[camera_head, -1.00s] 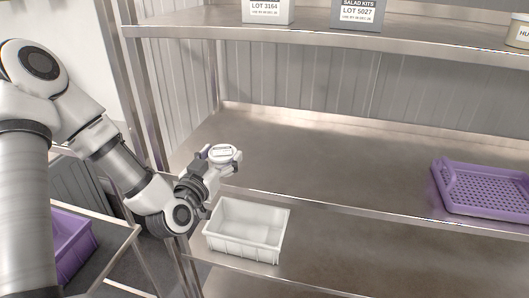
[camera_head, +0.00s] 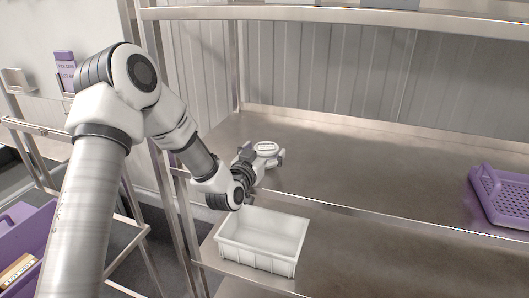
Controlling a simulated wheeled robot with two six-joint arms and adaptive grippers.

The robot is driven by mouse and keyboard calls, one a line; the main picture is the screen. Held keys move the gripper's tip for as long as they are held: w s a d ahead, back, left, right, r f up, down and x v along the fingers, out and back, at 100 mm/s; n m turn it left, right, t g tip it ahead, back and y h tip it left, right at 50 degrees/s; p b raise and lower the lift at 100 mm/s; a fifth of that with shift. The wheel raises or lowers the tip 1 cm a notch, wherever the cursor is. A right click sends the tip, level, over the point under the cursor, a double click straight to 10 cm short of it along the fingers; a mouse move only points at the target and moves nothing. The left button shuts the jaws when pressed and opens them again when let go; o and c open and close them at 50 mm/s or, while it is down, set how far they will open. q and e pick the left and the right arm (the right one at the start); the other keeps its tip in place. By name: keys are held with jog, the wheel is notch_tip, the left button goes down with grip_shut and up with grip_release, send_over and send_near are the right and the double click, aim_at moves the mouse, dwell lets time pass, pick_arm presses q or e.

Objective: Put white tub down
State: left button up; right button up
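The white tub (camera_head: 267,148) is small, with a pale lid and a printed label facing up. It is between the fingers of my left gripper (camera_head: 263,156), which is shut on it. Gripper and tub are over the left part of the middle steel shelf (camera_head: 370,180), inside its front edge. I cannot tell whether the tub's base touches the shelf; its lower side is hidden by the gripper. My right gripper is not in view.
An empty white bin (camera_head: 258,257) stands on the lower shelf, just below the gripper. A purple perforated tray (camera_head: 503,194) lies at the right of the middle shelf. Between tub and tray the shelf is bare. A purple crate (camera_head: 30,232) is at lower left.

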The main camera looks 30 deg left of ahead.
pick_arm(q)
jog(key=shift+s+r, duration=0.15)
jog(key=shift+s, duration=0.1)
jog(key=shift+w, duration=0.1)
